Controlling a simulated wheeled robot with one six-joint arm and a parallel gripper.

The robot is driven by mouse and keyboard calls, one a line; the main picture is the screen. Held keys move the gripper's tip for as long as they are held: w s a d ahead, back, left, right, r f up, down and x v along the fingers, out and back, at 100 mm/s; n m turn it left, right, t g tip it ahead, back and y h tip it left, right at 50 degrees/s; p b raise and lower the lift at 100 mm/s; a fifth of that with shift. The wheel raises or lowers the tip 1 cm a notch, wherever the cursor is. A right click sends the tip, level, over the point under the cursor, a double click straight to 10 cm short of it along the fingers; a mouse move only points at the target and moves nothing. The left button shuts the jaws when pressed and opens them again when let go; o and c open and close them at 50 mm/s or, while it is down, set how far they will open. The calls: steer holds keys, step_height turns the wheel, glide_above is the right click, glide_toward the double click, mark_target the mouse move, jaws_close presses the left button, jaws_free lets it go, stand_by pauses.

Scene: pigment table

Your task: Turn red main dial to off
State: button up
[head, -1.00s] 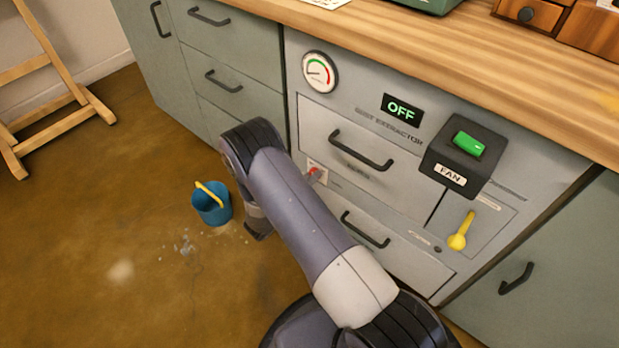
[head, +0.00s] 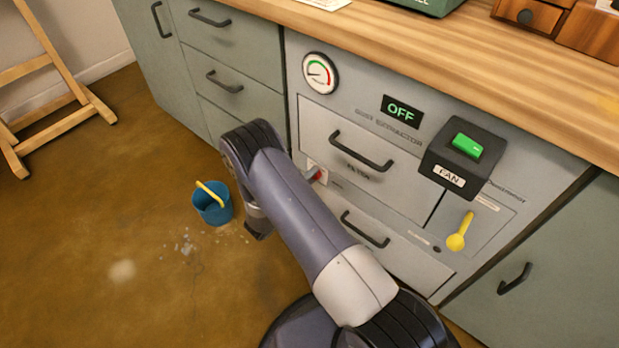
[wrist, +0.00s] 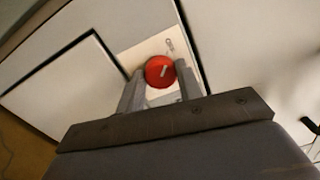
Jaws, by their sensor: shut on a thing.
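The red main dial (wrist: 160,71) sits on a pale plate (wrist: 150,50) in the wrist view, with a short white mark on its face. My gripper (wrist: 161,80) has one finger on each side of the dial and is shut on it. In the head view the red dial (head: 319,174) shows as a small red patch on the front of the grey extractor cabinet (head: 290,130). My arm hides most of my gripper there. The fine lettering by the dial is too small to read.
A black handle (head: 362,152) is above the dial and another (head: 365,230) below right. A FAN box (head: 462,160) with a green switch, a yellow lever (head: 460,232), a lit OFF display (head: 401,112) and a gauge (head: 320,73) share the front. A blue bucket (head: 212,208) stands on the floor left of my arm.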

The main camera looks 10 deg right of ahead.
stand_by(0.4)
steer(key=o, duration=1)
steer(key=p+v, duration=0.2)
steer(key=v, duration=0.9)
steer(key=shift+d, duration=0.1)
steer(key=b+x, duration=0.2)
steer(key=x, duration=0.8)
steer(key=shift+w+d, duration=0.3)
steer(key=shift+a, duration=0.1)
